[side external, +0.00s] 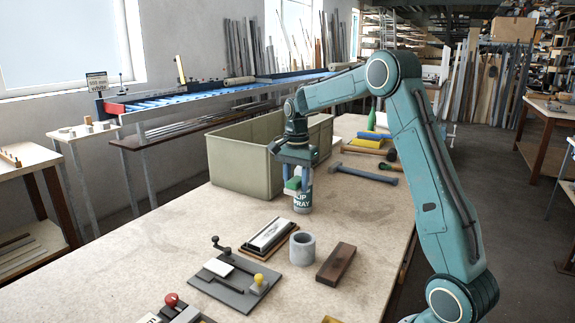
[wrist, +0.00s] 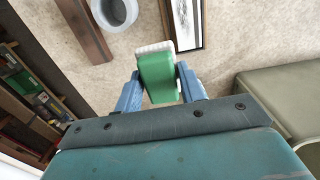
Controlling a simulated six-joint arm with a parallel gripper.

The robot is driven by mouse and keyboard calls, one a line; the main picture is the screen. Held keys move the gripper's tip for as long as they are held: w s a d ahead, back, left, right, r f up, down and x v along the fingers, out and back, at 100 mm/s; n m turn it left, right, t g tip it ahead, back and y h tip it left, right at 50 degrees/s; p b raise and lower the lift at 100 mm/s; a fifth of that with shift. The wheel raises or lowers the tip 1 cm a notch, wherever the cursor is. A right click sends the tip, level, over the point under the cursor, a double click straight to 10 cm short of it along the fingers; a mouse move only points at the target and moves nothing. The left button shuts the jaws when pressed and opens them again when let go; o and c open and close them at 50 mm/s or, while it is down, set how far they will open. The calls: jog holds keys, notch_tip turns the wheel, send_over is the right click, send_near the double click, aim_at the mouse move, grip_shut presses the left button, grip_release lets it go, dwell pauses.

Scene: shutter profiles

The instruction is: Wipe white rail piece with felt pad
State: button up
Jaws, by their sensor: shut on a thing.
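My gripper (side external: 294,186) is shut on a green block with a white underside, the felt pad (side external: 292,186). In the wrist view, the pad (wrist: 158,75) sits between the two blue fingers of my gripper (wrist: 160,84), its white face showing at the far edge. A long white piece with grey smudges (side external: 268,234), seemingly the rail piece, lies in a dark-edged holder on the bench. It also shows in the wrist view (wrist: 185,22), beyond the pad. The pad is held above the bench, apart from this piece.
A grey cup (side external: 302,246), a brown block (side external: 336,264) and a clamp fixture (side external: 238,285) are near the white piece. A large olive crate (side external: 235,165) and a hammer (side external: 362,174) lie farther back.

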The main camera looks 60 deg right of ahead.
send_over(259, 242)
notch_tip(259, 242, down, 5)
jog(key=shift+r, duration=0.1)
jog(key=shift+f, duration=3.8)
jog(key=shift+d+f, duration=0.15)
jog(key=shift+d, duration=0.65)
jog(key=shift+d+f, duration=0.1)
jog(key=shift+d, duration=5.2)
jog(key=shift+a, duration=6.15)
notch_tip(259, 242, up, 8)
jog(key=shift+d+r, duration=0.1)
jog(key=shift+d, duration=0.05)
